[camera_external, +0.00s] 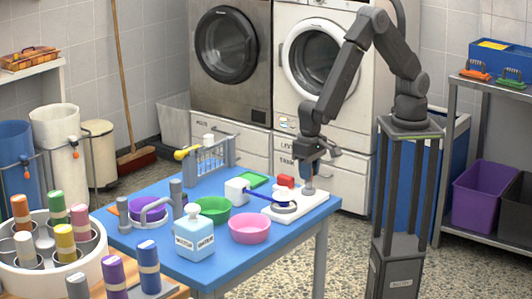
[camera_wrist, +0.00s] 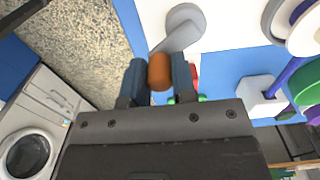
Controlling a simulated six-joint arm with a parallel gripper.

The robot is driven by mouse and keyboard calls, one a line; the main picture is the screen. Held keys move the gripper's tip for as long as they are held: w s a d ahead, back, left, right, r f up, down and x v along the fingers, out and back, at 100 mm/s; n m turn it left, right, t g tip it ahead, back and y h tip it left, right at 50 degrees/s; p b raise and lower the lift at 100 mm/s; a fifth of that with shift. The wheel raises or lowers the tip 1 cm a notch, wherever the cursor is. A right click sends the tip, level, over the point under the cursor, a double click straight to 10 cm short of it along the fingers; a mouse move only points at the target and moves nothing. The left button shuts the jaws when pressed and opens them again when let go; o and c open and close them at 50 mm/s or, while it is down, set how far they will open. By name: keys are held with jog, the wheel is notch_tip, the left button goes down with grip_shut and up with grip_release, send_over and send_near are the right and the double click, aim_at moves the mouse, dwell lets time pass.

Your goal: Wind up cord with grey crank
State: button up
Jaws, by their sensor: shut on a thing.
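The grey crank (camera_external: 308,190) stands on a white base plate (camera_external: 311,202) at the right corner of the blue table. In the wrist view, the crank's grey arm (camera_wrist: 183,32) leads to an orange-brown knob (camera_wrist: 159,72). My gripper (camera_external: 308,176) is over the crank; in the wrist view its fingers (camera_wrist: 159,80) are shut on the knob, one on each side. A white spool (camera_external: 284,208) sits on the plate. A blue-purple cord (camera_external: 260,195) runs from it to a white block (camera_external: 237,191); it also shows in the wrist view (camera_wrist: 288,75).
A red block (camera_external: 286,181) is close beside the crank. A pink bowl (camera_external: 249,229), a green bowl (camera_external: 215,211) and a white-blue bottle (camera_external: 194,238) stand left of the plate. The washing machines (camera_external: 318,60) are behind the table. Open floor lies off its right edge.

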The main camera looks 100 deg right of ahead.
jog(key=shift+w, duration=0.1)
jog(key=shift+w+a, duration=0.2)
jog(key=shift+w, duration=0.85)
jog(key=shift+w+a, duration=0.65)
jog(key=shift+a, duration=0.2)
jog(key=shift+w+a, duration=0.1)
jog(key=shift+a, duration=0.9)
